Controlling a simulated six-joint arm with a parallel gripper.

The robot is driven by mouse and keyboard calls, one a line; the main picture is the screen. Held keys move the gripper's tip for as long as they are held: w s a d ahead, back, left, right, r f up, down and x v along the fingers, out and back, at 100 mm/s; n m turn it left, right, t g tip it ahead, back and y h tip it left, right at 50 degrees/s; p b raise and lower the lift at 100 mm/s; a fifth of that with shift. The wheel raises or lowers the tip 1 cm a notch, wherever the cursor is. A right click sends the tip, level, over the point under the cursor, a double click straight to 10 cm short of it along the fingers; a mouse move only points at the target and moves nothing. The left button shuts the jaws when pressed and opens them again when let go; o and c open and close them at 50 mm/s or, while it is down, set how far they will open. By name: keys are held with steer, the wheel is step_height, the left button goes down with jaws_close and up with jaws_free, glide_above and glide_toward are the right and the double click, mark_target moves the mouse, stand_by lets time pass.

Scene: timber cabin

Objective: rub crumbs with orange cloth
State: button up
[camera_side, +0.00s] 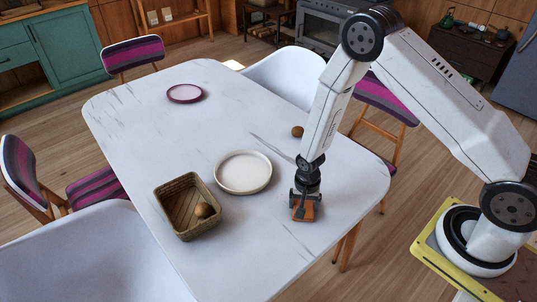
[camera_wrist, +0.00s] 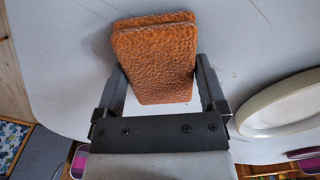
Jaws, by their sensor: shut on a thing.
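The orange cloth (camera_side: 304,212) is a folded, textured pad. My gripper (camera_side: 305,196) points down over the near right part of the white table (camera_side: 252,262) and is shut on the cloth. In the wrist view, the cloth (camera_wrist: 155,62) sits between the two fingers of my gripper (camera_wrist: 162,92), its folded layers showing at the top. The cloth is at or just above the tabletop; I cannot tell whether it touches. I cannot make out any crumbs clearly; the cloth and gripper hide the spot under them.
A cream plate (camera_side: 243,173) lies left of my gripper, with a woven basket (camera_side: 181,218) holding a brown round item (camera_side: 204,210) farther left. Another brown round item (camera_side: 297,131) lies behind my gripper. A purple plate (camera_side: 185,93) is at the far end. Chairs surround the table.

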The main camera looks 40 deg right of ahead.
mark_target(290, 187)
steer(key=shift+w, duration=1.9)
steer(key=shift+w+r, duration=0.1)
steer(key=shift+w, duration=2.6)
steer(key=shift+d, duration=1.5)
steer(key=shift+s, duration=5.4)
steer(key=shift+w, duration=5.5)
step_height(290, 187, up, 8)
